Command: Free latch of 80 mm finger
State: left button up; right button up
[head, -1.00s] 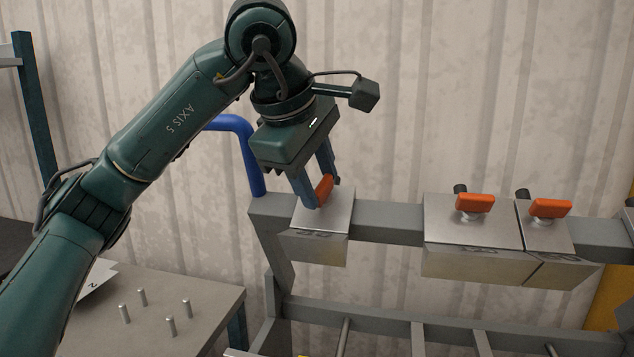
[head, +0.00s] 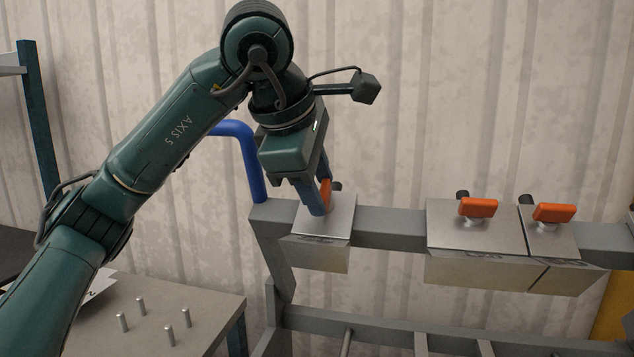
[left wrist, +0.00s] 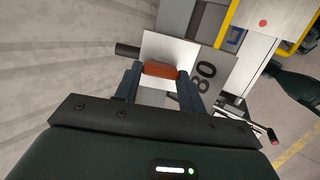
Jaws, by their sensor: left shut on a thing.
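The 80 mm finger (head: 338,222) is a grey metal block on the left end of the grey beam. The number 80 on it reads in the left wrist view (left wrist: 204,76). Its orange latch (head: 326,190) stands on its top face and is partly hidden by my gripper in the head view. My left gripper (head: 321,207) points down over this finger and is shut on the latch. In the left wrist view the orange latch (left wrist: 160,70) lies across between the two blue-grey fingertips. My right gripper is not in view.
Two more fingers with orange latches (head: 478,207) (head: 555,212) sit farther right on the beam (head: 390,227). A blue bent tube (head: 252,165) stands close behind my left gripper. A table with several upright pins (head: 205,297) is at lower left.

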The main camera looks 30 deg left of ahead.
pick_arm(q)
jog(key=o, duration=1)
jog(key=p+v, duration=0.3)
jog(key=v, duration=1)
jog(key=shift+s, duration=0.1)
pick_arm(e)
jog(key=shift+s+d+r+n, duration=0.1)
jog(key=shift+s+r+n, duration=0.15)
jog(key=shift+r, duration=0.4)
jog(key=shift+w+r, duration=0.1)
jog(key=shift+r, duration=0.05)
